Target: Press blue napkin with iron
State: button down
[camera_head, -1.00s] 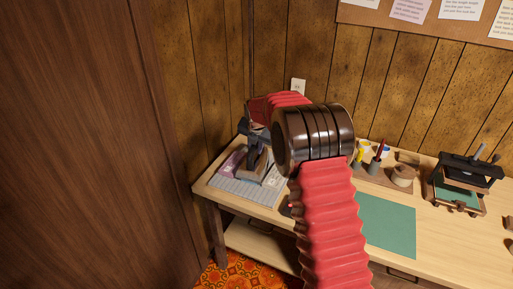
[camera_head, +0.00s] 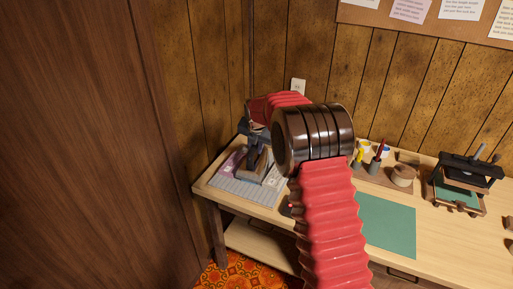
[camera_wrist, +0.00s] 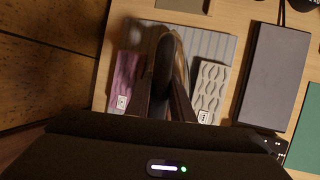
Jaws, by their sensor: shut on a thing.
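A dark iron handle (camera_wrist: 163,66) shows in the wrist view, with my gripper (camera_wrist: 166,88) shut around it. In the head view the dark, brown-sided iron (camera_head: 250,168) sits low over the grey ribbed mat (camera_head: 230,187) at the table's left end; I cannot tell whether it touches. In the wrist view a purple patterned cloth (camera_wrist: 126,76) with a small tag lies left of the iron. A pale wavy-patterned cloth (camera_wrist: 209,90) with a tag lies right of it. No blue napkin is visible; the area under the iron is hidden.
A dark grey flat box (camera_wrist: 274,75) lies right of the mat in the wrist view. A green cutting mat (camera_head: 388,225) covers the middle of the table. A small press (camera_head: 465,185) stands farther right. The wooden panel (camera_head: 90,140) is close on the left.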

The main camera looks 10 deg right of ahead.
jog(key=shift+s+f, duration=0.1)
jog(key=shift+f, duration=0.1)
jog(key=shift+r, duration=1.15)
jog(key=shift+w+r, duration=0.2)
jog(key=shift+r, duration=2.95)
jog(key=shift+s, duration=0.1)
